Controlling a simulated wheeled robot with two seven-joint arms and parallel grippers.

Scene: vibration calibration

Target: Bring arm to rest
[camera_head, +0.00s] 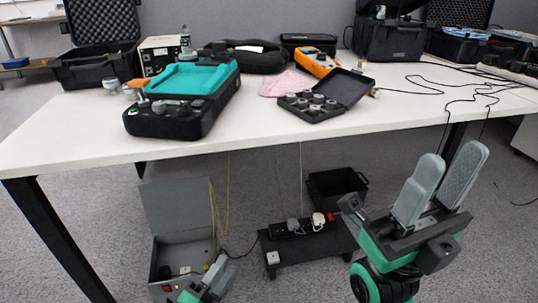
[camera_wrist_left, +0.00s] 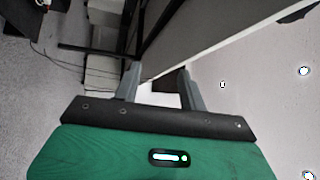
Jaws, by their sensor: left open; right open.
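My left gripper (camera_head: 216,275) is at the bottom edge of the head view, below the table's front edge and in front of the grey metal box. Only its tip end shows there. In the left wrist view the left gripper (camera_wrist_left: 160,82) has its two grey fingers apart with nothing between them. My right gripper (camera_head: 442,180) is at the right of the head view, in front of the table, with its broad grey fingers pointing up. The fingers are apart and hold nothing. The rest of the left arm is out of the head view.
The white table (camera_head: 75,125) holds a black case with a teal top (camera_head: 190,95), a case of small cylinders (camera_head: 325,95), an orange device (camera_head: 317,62) and loose cables (camera_head: 450,90). Below stand an open grey metal box (camera_head: 180,215) and a power strip (camera_head: 290,229).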

